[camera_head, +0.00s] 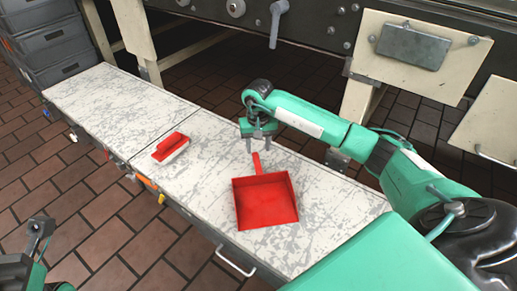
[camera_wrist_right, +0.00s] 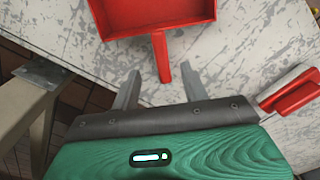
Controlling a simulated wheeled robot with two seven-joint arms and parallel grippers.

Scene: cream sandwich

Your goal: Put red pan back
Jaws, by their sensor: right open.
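The red pan (camera_head: 265,202) lies on the scratched white bench top, its handle (camera_head: 256,163) pointing toward the back. My right gripper (camera_head: 258,143) is at the handle's end, open and pointing down. In the right wrist view, the end of the red handle (camera_wrist_right: 161,58) shows between and just ahead of the two spread fingertips (camera_wrist_right: 161,84). The pan's tray (camera_wrist_right: 150,15) is cut off by the top edge. Part of my left arm with its gripper (camera_head: 39,229) shows at the lower left, away from the bench; its fingers are unclear.
A red-handled brush (camera_head: 171,147) lies on the bench (camera_head: 110,98) left of the pan; its red handle shows at right in the wrist view (camera_wrist_right: 294,92). Grey crates (camera_head: 50,45) stand at the back left. A machine with cream panels (camera_head: 415,55) stands behind the bench.

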